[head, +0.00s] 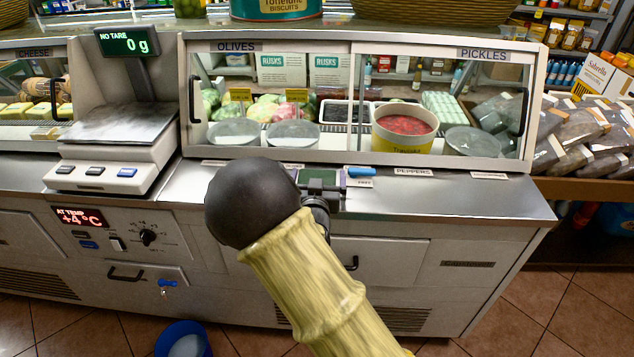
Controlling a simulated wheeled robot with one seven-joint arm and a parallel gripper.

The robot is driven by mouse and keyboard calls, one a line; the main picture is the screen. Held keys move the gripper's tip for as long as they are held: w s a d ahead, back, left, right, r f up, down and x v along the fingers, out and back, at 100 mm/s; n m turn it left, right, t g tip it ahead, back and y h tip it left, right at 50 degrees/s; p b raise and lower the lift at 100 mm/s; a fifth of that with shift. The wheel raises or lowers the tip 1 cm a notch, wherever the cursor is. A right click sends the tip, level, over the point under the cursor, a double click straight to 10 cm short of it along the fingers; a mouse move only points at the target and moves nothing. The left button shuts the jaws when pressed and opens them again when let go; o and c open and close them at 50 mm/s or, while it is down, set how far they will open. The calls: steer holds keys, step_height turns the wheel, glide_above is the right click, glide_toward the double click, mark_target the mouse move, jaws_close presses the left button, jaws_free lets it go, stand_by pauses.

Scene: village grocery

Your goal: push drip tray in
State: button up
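No part is clearly labelled as a drip tray. A low grey front panel (148,274) with a black bar handle and a small blue tap is at the lower left of the counter. Another grey front (385,264) with a dark handle is right of centre, partly hidden behind my arm. I cannot tell which is the tray, or how far either stands out. My gripper (322,186) is at the counter's front ledge, mostly hidden behind my arm's dark round joint. Its fingers are not clear. It is well right of and above the panel with the tap.
A blue bucket (184,341) stands on the tiled floor below the tap. A scale (118,140) stands on the counter at left. The glass display case (350,100) holds tubs and trays of food. The steel ledge (480,200) is clear at right. A blue-handled item (361,172) lies near my gripper.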

steer(key=shift+a, duration=0.1)
steer(key=c, duration=0.8)
steer(key=shift+w, duration=0.1)
step_height(320, 180, up, 10)
steer(key=shift+a+f+p, duration=0.15)
steer(key=shift+f+p, duration=0.05)
steer(key=shift+p, duration=0.65)
steer(key=shift+d+r, duration=0.2)
steer(key=shift+r, duration=0.05)
steer(key=shift+a, duration=0.1)
